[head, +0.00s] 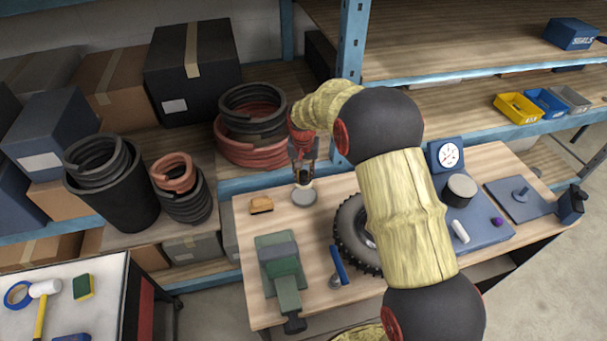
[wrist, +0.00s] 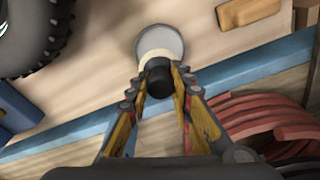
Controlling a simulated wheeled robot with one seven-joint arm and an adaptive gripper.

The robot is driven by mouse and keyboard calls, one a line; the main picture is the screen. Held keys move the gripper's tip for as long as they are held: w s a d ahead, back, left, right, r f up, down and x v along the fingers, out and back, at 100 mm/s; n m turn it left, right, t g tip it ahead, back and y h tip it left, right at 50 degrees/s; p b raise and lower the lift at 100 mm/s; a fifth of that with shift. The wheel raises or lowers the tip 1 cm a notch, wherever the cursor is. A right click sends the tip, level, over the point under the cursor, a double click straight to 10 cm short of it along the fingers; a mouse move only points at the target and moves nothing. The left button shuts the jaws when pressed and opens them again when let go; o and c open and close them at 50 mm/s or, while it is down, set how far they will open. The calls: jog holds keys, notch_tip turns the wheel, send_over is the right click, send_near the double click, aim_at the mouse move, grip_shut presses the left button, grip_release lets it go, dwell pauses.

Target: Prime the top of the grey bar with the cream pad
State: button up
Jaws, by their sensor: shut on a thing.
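My gripper (head: 303,162) is shut on the black knob (wrist: 159,80) of the cream pad. The cream pad (wrist: 157,57) shows as a pale band below the knob in the wrist view. In the head view the pad (head: 304,184) is small, under the fingers. It is at a round grey dish (head: 304,197), also in the wrist view (wrist: 163,40); I cannot tell whether they touch. A grey bar (head: 278,251) lies across the green vise (head: 284,275) at the bench's front left, apart from the gripper.
A brown block (head: 261,204) lies left of the dish. Shelves with coiled hoses (head: 250,140) rise behind.

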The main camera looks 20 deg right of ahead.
aim_at(304, 181)
jog(key=shift+f+b, duration=1.35)
jog(key=shift+f, duration=1.4)
jog(key=shift+f+b, duration=0.3)
jog(key=shift+f, duration=0.25)
jog(key=shift+c, duration=0.2)
jog(key=shift+r+p, duration=1.85)
jog(key=shift+r, duration=1.7)
jog(key=shift+r, duration=0.1)
